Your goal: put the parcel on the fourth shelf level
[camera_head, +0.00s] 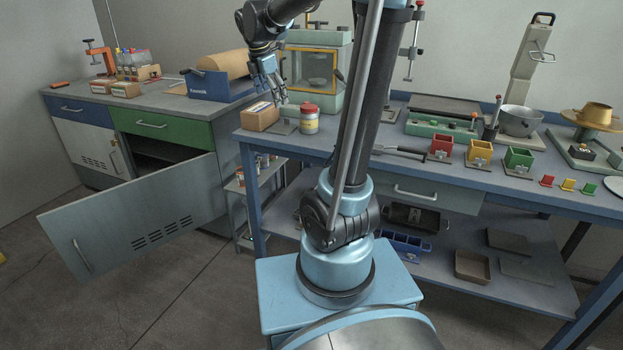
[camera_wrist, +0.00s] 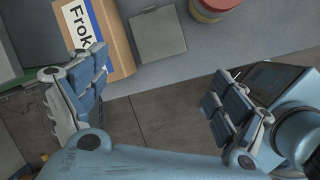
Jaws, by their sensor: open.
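The parcel (camera_head: 259,117) is a small brown cardboard box with a white and blue label, on the left end of the blue bench (camera_head: 400,170). In the wrist view the parcel (camera_wrist: 124,58) shows at the upper left, its label partly reading "Frok". My gripper (camera_head: 274,92) is open and empty, just above and beside the parcel. In the wrist view my gripper (camera_wrist: 162,82) has its fingers wide apart; the left finger overlaps the parcel's edge in the picture. Contact cannot be told. A low grey shelf unit (camera_head: 238,187) with small jars stands beside the bench; its levels are partly hidden.
A jar with a red lid (camera_head: 309,121) and a flat grey plate (camera_wrist: 157,33) lie close to the parcel. A glass-fronted case (camera_head: 318,70) stands behind. An open cabinet door (camera_head: 135,235) juts out at left. Coloured bins (camera_head: 479,153) stand farther right.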

